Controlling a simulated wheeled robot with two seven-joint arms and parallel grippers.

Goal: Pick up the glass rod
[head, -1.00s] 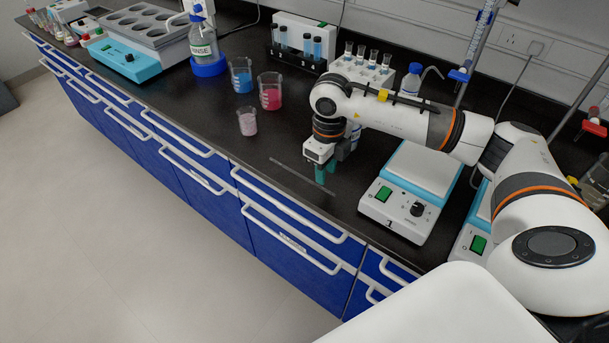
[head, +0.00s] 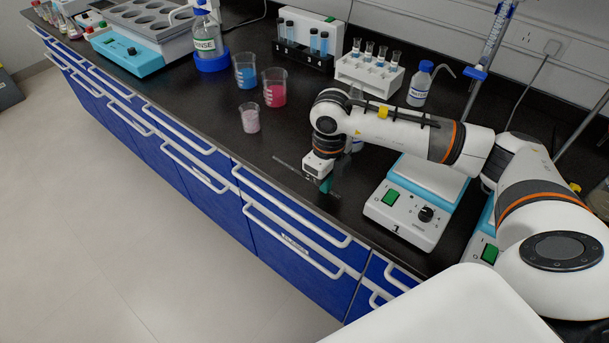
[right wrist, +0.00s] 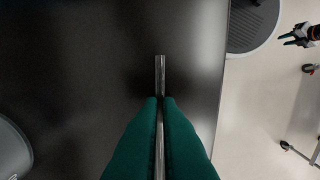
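The glass rod (head: 290,168) is a thin clear stick at the front of the black bench. My right gripper (head: 326,187) points down over its right-hand part. In the right wrist view the rod (right wrist: 160,75) runs lengthwise between the green fingers of my right gripper (right wrist: 160,100), which are closed on it from both sides. One end sticks out beyond the fingertips. I cannot tell whether the rod is clear of the bench. My left gripper (right wrist: 297,36) appears small at the right wrist view's upper right edge, with its fingers apart, away from the rod.
A hotplate (head: 399,225) stands right of my right gripper. Beakers with pale pink (head: 250,121), red (head: 275,95) and blue (head: 244,78) liquid stand behind and left. Tube racks (head: 368,76) are at the back. The bench's front edge is close to the rod.

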